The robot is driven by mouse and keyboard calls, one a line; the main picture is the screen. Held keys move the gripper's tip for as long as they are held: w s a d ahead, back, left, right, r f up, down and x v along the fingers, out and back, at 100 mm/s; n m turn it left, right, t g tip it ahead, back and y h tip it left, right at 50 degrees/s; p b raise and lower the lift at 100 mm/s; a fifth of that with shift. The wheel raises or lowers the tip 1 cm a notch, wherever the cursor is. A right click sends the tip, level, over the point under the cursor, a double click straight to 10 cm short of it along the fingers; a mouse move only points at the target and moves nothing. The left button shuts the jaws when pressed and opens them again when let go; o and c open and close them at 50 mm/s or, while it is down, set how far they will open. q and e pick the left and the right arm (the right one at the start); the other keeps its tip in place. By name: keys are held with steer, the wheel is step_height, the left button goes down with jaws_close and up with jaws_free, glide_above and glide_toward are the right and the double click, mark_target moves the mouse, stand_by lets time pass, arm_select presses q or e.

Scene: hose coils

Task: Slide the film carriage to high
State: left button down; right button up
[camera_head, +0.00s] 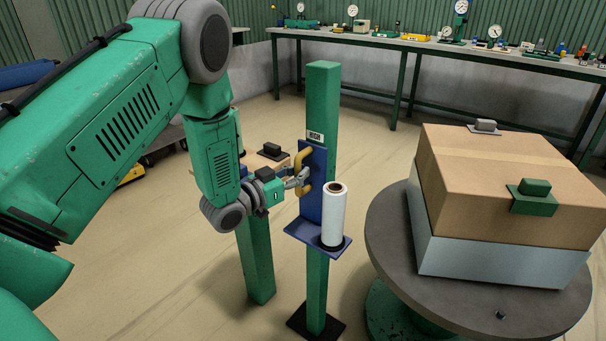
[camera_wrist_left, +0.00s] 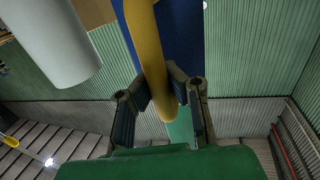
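The film carriage is a blue plate (camera_head: 312,190) with a small shelf (camera_head: 315,240), mounted on a green upright post (camera_head: 322,95). A white film roll (camera_head: 334,212) stands on the shelf; it also shows in the left wrist view (camera_wrist_left: 48,40). The label HIGH (camera_head: 315,136) is on the post just above the plate's top edge. My left gripper (camera_head: 300,180) is at the carriage's yellow handle (camera_head: 303,160). In the left wrist view its fingers (camera_wrist_left: 160,95) close on both sides of the yellow handle (camera_wrist_left: 147,45). My right gripper is not in view.
A round grey turntable (camera_head: 390,235) with a large cardboard box (camera_head: 510,170) stands to the right of the post. A shorter green post (camera_head: 256,260) stands behind my left forearm. A long bench (camera_head: 390,42) with gauges runs along the back wall. The floor between is clear.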

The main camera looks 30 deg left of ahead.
arm_select(q)
steer(key=c, duration=1.6)
jaws_free()
steer(key=shift+s+a+f, duration=0.1)
steer(key=shift+s+a, duration=0.15)
steer(key=shift+s, duration=0.15)
steer(key=shift+o, duration=0.6)
steer(key=shift+s+r, duration=0.2)
steer(key=shift+w+a+f, duration=0.1)
steer(key=shift+w+f, duration=0.1)
steer(key=shift+f, duration=0.05)
steer(key=v, duration=1.2)
steer(key=shift+s+r, duration=0.1)
steer(key=shift+a, duration=0.1)
